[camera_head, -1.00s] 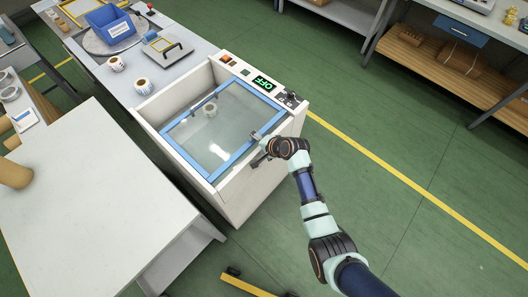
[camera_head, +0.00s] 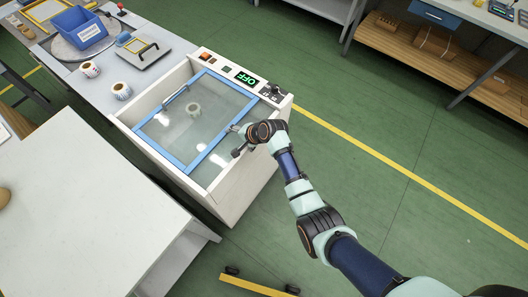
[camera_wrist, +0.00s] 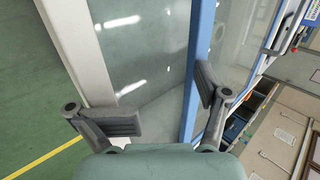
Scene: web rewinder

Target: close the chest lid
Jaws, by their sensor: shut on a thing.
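The white chest (camera_head: 245,183) stands in the middle of the head view. Its lid is a clear pane in a blue frame (camera_head: 225,133), lying flat across the top. A grey handle (camera_head: 176,93) is on the lid's left edge. A strip of the top shows between the lid's right edge and the chest's right wall. My gripper (camera_head: 236,140) is at that right edge. In the wrist view, the fingers of my gripper (camera_wrist: 165,100) are spread, with the blue frame (camera_wrist: 199,60) beside the right finger. The exact contact is unclear.
A panel reading OFF (camera_head: 246,78) lies along the chest's far rim. Rolls (camera_head: 121,91) and a blue bin (camera_head: 80,34) stand on the bench at left. A grey table (camera_head: 95,210) stands at the front left. Green floor (camera_head: 370,195) lies open to the right.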

